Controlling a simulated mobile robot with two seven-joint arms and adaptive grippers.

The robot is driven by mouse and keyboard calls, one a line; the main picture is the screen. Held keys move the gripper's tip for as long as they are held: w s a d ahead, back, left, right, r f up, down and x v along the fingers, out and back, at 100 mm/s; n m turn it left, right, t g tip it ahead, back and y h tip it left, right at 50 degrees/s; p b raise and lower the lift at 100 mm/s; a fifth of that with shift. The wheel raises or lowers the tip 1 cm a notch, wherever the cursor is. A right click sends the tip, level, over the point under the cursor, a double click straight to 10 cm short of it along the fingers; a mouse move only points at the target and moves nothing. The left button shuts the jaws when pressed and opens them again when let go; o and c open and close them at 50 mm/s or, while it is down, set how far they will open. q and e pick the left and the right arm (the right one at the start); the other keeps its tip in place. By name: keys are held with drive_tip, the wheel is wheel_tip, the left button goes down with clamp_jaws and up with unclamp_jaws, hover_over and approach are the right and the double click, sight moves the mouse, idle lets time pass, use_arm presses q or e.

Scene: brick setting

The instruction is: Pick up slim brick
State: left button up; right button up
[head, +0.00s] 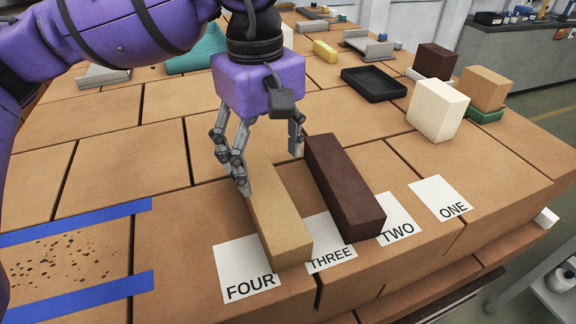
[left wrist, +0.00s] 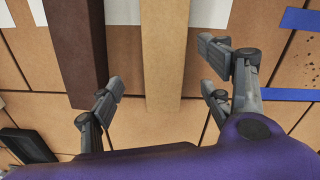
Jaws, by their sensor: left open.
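A long, slim tan brick (head: 280,222) lies on the brick surface, its near end by the cards marked FOUR and THREE. A long dark brown brick (head: 345,185) lies to its right, by cards THREE and TWO. My left gripper (head: 270,168) is open and empty, pointing down over the far part of the tan brick. In the left wrist view, the tan brick (left wrist: 163,50) runs between the spread fingers, and the dark brick (left wrist: 77,50) is to the left, close to one finger. I cannot tell whether any finger touches a brick. My right gripper is not in view.
A cream block (head: 437,110), a tan block (head: 484,88) on a green piece, and a dark block (head: 435,61) stand at the right. A black tray (head: 373,84) lies behind. Blue tape (head: 75,222) marks a speckled area at left. Card ONE (head: 440,198) is bare.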

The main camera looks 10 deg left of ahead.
sight(267, 191)
use_arm(q)
drive_tip(key=shift+w+f+m, duration=0.15)
drive_tip(key=shift+m, duration=0.95)
drive_tip(key=s+f, duration=0.1)
drive_tip(key=s, duration=0.1)
drive_tip(key=shift+s+a+f, duration=0.35)
drive_tip(key=shift+s+a, duration=0.05)
drive_tip(key=f, duration=0.1)
drive_tip(key=w+f, duration=0.1)
drive_tip(key=f, duration=0.1)
drive_tip(key=f+p, duration=0.1)
drive_tip(key=shift+w+d+f, duration=0.35)
drive_tip(key=shift+d, duration=0.05)
drive_tip(key=shift+f, duration=0.3)
drive_tip(key=shift+s+f, duration=0.1)
drive_tip(key=shift+f, duration=0.05)
drive_tip(key=c, duration=1.6)
clamp_jaws()
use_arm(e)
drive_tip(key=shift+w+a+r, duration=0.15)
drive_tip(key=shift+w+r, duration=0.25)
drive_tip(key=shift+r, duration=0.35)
